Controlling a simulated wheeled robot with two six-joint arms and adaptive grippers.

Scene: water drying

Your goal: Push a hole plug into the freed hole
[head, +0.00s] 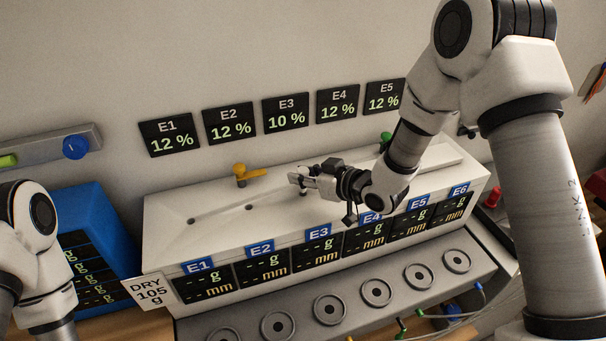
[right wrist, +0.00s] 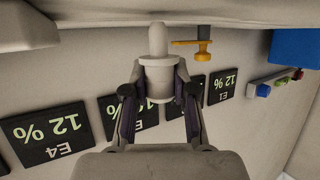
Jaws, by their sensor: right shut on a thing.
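A white hole plug (right wrist: 158,75) with a narrow rounded pin is in the right wrist view. My right gripper (right wrist: 158,90) is shut on its wider body. The pin points toward the pale surface at the top of that picture; whether it touches is unclear. In the head view my right gripper (head: 300,181) is over the middle of the white trough (head: 215,190), above E3. Two open dark holes (head: 249,207) show in the trough to its left. A dark spot is just under the fingertips; whether it is a hole or shadow is unclear. My left gripper is out of view.
A yellow valve (head: 247,175) stands on the trough's back edge, left of my right gripper. A green knob (head: 385,138) is farther right. E1 to E6 displays (head: 264,260) line the front. A blue rack (head: 95,240) stands at left. The trough's left part is clear.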

